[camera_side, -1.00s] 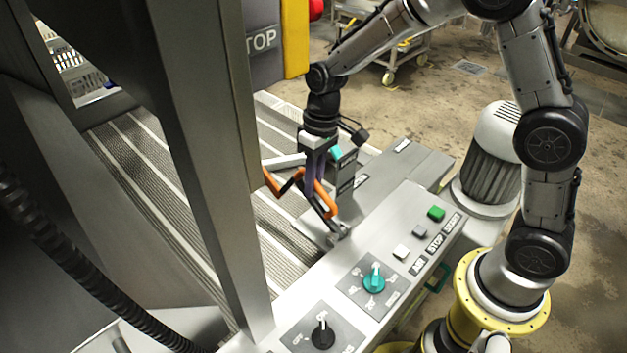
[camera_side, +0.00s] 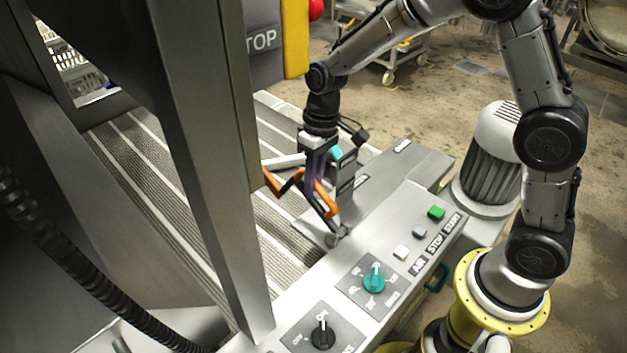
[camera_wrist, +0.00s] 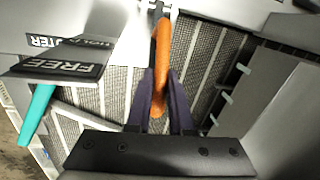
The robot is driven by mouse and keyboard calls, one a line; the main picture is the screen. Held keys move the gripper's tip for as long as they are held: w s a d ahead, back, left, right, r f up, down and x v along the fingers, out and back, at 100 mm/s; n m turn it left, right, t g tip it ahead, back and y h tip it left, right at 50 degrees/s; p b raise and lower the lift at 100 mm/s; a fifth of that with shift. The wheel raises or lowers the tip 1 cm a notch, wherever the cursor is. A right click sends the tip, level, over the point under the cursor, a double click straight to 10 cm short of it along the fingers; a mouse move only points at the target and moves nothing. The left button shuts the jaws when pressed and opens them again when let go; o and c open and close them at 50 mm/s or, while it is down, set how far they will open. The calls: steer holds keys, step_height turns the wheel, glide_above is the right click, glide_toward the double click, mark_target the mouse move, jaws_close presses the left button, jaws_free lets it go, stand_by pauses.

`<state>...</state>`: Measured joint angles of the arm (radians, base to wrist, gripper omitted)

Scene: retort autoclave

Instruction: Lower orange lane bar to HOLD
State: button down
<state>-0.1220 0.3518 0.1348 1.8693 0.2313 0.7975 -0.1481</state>
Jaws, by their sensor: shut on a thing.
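The orange lane bar (camera_side: 325,200) is a bent orange bar beside the conveyor, with its lower end at a grey pivot (camera_side: 338,234) on the machine edge. It also shows upright in the wrist view (camera_wrist: 161,60). My gripper (camera_side: 315,178) points down and is shut on the orange bar; in the wrist view its two purple fingers (camera_wrist: 162,105) sit on either side of it.
A teal lever (camera_wrist: 38,113) is left of the fingers in the wrist view. A control panel with a teal knob (camera_side: 374,278), a black knob (camera_side: 322,335) and buttons lies in front. A steel post (camera_side: 215,170) stands at left. The ribbed conveyor (camera_side: 150,170) is bare.

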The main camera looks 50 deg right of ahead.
steer(key=shift+w, duration=0.15)
steer(key=shift+w+f+g, duration=1.1)
steer(key=shift+w+g, duration=0.1)
steer(key=shift+g, duration=0.2)
steer(key=shift+w+f+m+g, duration=0.15)
steer(key=shift+w+f+g, duration=0.35)
steer(key=shift+f+g, duration=0.4)
steer(key=shift+w+f+m+g, duration=0.15)
steer(key=shift+w+f+g, duration=0.35)
steer(key=shift+f+g, duration=0.35)
steer(key=c, duration=0.8)
jaws_free()
steer(key=v, duration=1.2)
